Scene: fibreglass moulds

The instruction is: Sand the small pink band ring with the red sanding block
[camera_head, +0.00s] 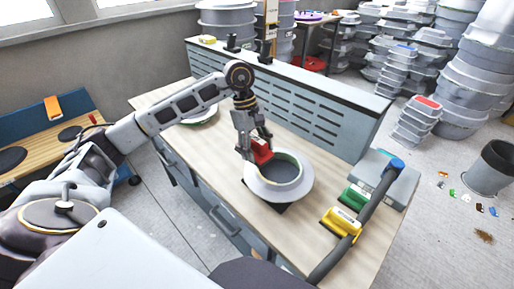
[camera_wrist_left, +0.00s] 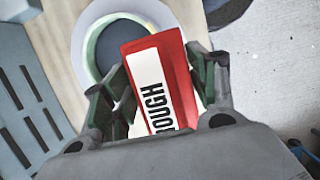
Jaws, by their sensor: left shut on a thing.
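A round, pale, flanged ring (camera_head: 302,190) stands on the wooden workbench, with a dark middle and a greenish inner wall. No clearly pink ring can be made out; this one looks pale grey to white. My left gripper (camera_head: 257,148) is shut on the red sanding block (camera_head: 264,154), at the ring's left rear rim. Whether the block touches the ring I cannot tell. In the left wrist view the red block (camera_wrist_left: 183,75) sits between the fingers (camera_wrist_left: 160,85), its white label partly reading "OUGH", with the ring (camera_wrist_left: 90,45) behind it. My right gripper is not in view.
A yellow block (camera_head: 342,222) and a green block (camera_head: 354,197) lie right of the ring, beside a dark tube (camera_head: 372,208) with a blue end and a grey box (camera_head: 405,187). A slotted panel (camera_head: 300,105) closes the workbench's back. Another pale round piece (camera_head: 203,117) lies far left.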

